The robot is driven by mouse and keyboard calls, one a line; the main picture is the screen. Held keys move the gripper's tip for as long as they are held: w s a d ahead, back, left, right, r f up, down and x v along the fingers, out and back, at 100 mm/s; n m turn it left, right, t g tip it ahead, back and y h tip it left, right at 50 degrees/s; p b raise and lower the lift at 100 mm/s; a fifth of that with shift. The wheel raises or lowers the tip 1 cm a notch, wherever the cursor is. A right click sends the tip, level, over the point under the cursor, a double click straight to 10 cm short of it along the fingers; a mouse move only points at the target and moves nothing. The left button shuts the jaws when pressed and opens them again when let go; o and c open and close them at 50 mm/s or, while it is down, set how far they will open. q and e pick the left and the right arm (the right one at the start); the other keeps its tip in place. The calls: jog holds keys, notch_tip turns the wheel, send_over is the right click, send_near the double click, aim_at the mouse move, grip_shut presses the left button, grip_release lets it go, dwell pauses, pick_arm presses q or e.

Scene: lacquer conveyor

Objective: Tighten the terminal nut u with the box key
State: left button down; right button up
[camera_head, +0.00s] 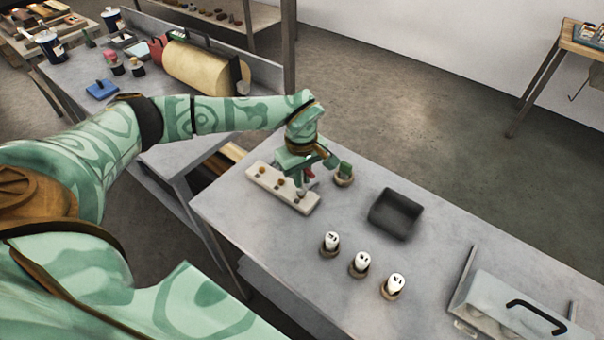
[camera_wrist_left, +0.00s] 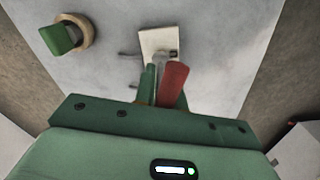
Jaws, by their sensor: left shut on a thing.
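My left gripper (camera_head: 302,183) is shut on a red-handled tool, which looks like the box key (camera_head: 311,174). The red handle shows between the fingers in the left wrist view (camera_wrist_left: 173,82), with a grey metal part beyond it. The gripper is over the right end of a pale terminal block (camera_head: 262,180), whose far part shows in the wrist view (camera_wrist_left: 158,39). Small brown nuts sit along the block. I cannot tell whether the key touches a nut.
A green piece (camera_head: 345,168) stands in a round holder just right of the gripper. A black tray (camera_head: 395,214) lies further right. Three white pieces (camera_head: 330,239) stand in ring holders nearer. A grey case (camera_head: 510,312) with a black handle is at the lower right.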

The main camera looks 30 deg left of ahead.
pick_arm(q)
jog(key=shift+r+p, duration=0.1)
jog(key=shift+p, duration=0.6)
dwell(1.1)
jog(key=shift+f+b, duration=0.55)
jog(key=shift+f, duration=0.45)
jog(key=shift+r+m+p, duration=0.15)
jog(key=shift+m+p, duration=0.25)
jog(key=shift+m, duration=1)
jog(key=shift+m+p, duration=0.3)
jog(key=shift+m, duration=1.1)
